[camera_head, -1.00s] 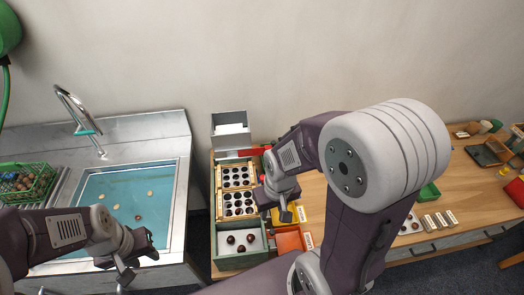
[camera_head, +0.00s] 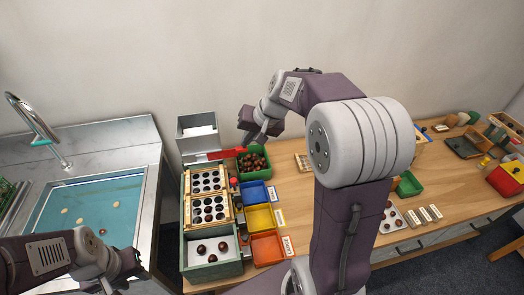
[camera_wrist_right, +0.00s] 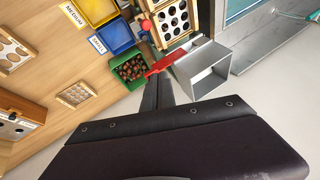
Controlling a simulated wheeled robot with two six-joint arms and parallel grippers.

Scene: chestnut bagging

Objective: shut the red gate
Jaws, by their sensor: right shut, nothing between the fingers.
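The red gate (camera_head: 227,154) is a flat red bar at the far end of the sorter, between the grey metal box (camera_head: 197,131) and the green bin of chestnuts (camera_head: 253,160). In the right wrist view the red gate (camera_wrist_right: 166,62) lies just past my fingertips, beside the grey box's opening. My right gripper (camera_head: 256,139) is shut and empty, above the green bin's far side, close to the gate's right end; I cannot tell whether it touches. Its fingers also show in the wrist view (camera_wrist_right: 160,84). My left gripper (camera_head: 128,268) hangs low by the sink; its jaws are unclear.
Wooden hole trays (camera_head: 208,181) and a green tray with a few chestnuts (camera_head: 212,268) lie nearer. Blue (camera_head: 255,193), yellow (camera_head: 263,217) and orange (camera_head: 268,249) bins stand to their right. A sink (camera_head: 84,205) is at left.

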